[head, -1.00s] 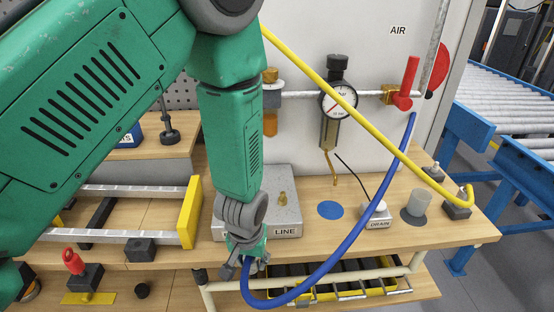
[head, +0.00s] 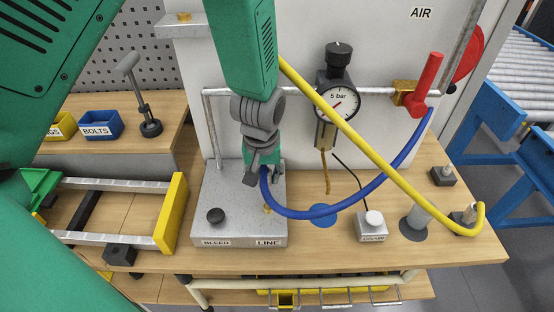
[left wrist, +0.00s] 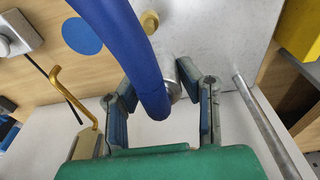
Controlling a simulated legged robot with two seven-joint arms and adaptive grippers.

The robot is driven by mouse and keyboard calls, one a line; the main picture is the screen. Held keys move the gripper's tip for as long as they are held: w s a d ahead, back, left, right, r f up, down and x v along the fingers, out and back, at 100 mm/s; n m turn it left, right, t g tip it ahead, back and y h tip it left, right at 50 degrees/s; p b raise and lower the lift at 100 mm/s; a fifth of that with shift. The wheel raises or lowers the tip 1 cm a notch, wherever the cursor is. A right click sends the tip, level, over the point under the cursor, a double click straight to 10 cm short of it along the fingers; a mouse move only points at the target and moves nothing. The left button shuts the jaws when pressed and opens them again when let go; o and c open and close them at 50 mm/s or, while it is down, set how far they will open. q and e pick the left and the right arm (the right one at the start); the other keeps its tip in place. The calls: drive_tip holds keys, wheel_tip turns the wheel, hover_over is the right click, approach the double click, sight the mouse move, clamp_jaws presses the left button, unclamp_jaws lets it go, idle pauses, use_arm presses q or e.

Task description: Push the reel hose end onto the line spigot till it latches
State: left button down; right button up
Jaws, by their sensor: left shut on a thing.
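My left gripper (head: 262,176) is shut on the end of the blue hose (head: 335,210), above the grey block (head: 228,242) marked BLEED and LINE. In the left wrist view the blue hose (left wrist: 128,45) passes between the fingers (left wrist: 168,100), with a silver collar (left wrist: 186,76) beside it. The brass line spigot (head: 267,209) stands on the block behind the LINE label, just below and right of the gripper. A brass piece (left wrist: 150,20) also shows beside the hose in the left wrist view. The hose end and spigot look apart. The hose mouth is hidden. My right gripper is out of view.
The blue hose rises to a red-handled valve (head: 427,85). A yellow hose (head: 370,145) crosses in front of the gauge (head: 338,103) to the right. A black bleed knob (head: 215,215) stands on the block's left. A DRAIN button box (head: 371,228) stands to the right.

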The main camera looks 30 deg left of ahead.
sight(266, 187)
use_arm(q)
drive_tip(key=shift+s+d+r, duration=0.15)
drive_tip(key=shift+d, duration=0.05)
drive_tip(key=f, duration=0.1)
drive_tip(key=f+b, duration=0.1)
drive_tip(key=f, duration=0.1)
drive_tip(key=shift+s+f, duration=0.2)
drive_tip(key=shift+s, duration=0.15)
drive_tip(key=shift+d+f, duration=0.1)
drive_tip(key=shift+f, duration=0.15)
drive_tip(key=shift+w+d+b, duration=0.1)
drive_tip(key=shift+d+b, duration=0.2)
drive_tip(key=shift+d+r, duration=0.2)
drive_tip(key=shift+d, duration=0.5)
drive_tip(key=shift+a+f, duration=0.1)
drive_tip(key=shift+a, duration=0.4)
drive_tip(key=shift+a+f, duration=0.15)
drive_tip(key=shift+a, duration=0.35)
drive_tip(key=shift+d, duration=0.6)
drive_tip(key=shift+d+r, duration=0.2)
drive_tip(key=shift+d, duration=0.1)
drive_tip(key=shift+a+f, duration=0.15)
drive_tip(key=shift+a, duration=0.65)
drive_tip(key=shift+d, duration=0.7)
drive_tip(key=shift+a, duration=0.6)
drive_tip(key=shift+d, duration=0.5)
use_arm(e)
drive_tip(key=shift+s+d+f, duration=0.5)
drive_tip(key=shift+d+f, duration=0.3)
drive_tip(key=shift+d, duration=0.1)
